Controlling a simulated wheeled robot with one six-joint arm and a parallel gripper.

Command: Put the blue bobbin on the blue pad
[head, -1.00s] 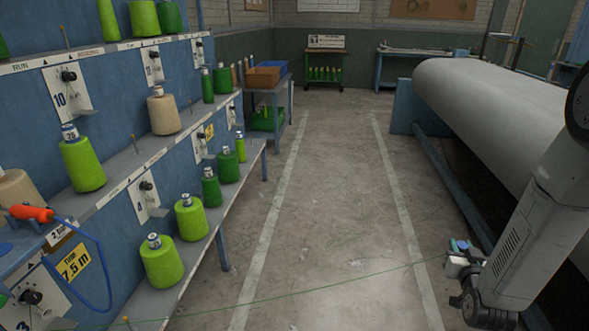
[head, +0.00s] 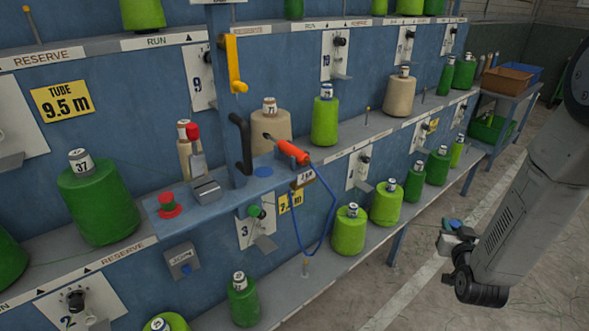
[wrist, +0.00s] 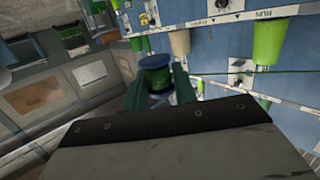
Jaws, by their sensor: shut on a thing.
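The blue bobbin (wrist: 154,64) is between the fingers of my gripper (wrist: 160,86) in the wrist view, its round blue top facing the camera. In the head view my gripper (head: 452,241) is at the right, shut on the bobbin, whose small blue top (head: 455,224) shows above the jaws. The bobbin's lower part is mostly hidden.
Green and beige yarn cones (head: 325,120) fill the rack shelves. The floor (head: 425,265) around my gripper is clear.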

